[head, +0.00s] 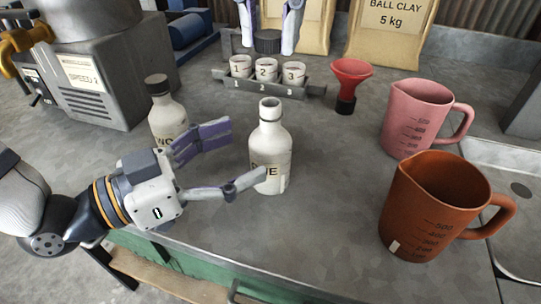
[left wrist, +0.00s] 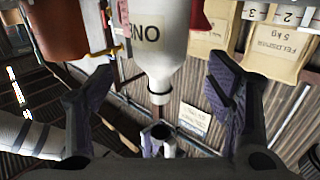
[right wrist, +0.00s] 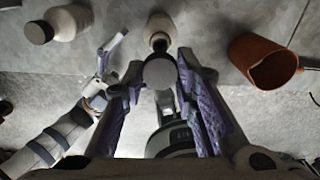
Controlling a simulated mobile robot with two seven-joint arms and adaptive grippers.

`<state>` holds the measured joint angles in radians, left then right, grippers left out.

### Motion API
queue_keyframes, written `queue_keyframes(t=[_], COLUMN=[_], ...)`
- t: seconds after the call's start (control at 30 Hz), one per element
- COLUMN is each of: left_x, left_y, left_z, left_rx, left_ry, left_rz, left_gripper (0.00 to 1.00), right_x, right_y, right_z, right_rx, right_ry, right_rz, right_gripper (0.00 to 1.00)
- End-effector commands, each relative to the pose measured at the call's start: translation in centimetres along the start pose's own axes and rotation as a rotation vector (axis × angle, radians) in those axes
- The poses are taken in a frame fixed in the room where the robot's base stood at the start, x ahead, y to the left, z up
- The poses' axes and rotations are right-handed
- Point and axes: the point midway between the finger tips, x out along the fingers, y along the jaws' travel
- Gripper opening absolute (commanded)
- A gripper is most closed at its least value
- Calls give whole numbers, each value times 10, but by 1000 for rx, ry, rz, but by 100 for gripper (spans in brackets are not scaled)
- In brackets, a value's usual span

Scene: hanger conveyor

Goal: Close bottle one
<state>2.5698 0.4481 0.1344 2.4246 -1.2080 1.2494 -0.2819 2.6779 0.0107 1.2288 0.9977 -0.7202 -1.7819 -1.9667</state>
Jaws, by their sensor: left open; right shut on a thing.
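Bottle one (head: 270,142) is white, upright and uncapped on the bench, with a label ending in "NE". It also shows in the left wrist view (left wrist: 160,55) and the right wrist view (right wrist: 158,27). My left gripper (head: 243,152) is open at its left side; one finger crosses in front of the label. The fingers look apart from the bottle in the left wrist view. My right gripper (head: 268,38) is shut on a dark round cap (right wrist: 160,72), held in the air above and behind bottle one. Its fingertips grip the cap's sides.
A second white bottle (head: 167,118) with a dark cap stands at left, behind my left gripper. A rack (head: 250,86) of numbered cups lies behind. A red funnel (head: 350,75), a pink jug (head: 410,115) and an orange jug (head: 425,215) stand at right.

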Motion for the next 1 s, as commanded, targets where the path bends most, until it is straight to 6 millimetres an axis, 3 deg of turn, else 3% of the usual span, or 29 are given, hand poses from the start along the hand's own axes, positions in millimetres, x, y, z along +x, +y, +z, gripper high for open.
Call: queue_keyframes(t=[0.3, 0.73, 1.0], left_x=[53, 65, 64], left_y=[0, 0, 0], left_z=[0, 0, 0], left_rx=[1, -1, -1], left_ry=[-1, 1, 1], left_rz=[1, -1, -1], left_gripper=[74, 74, 15], right_x=[0, 0, 0], right_y=[0, 0, 0], right_z=[0, 0, 0], right_rx=[0, 0, 0], right_ry=[0, 0, 0], right_rz=[0, 0, 0], right_gripper=[17, 17, 17])
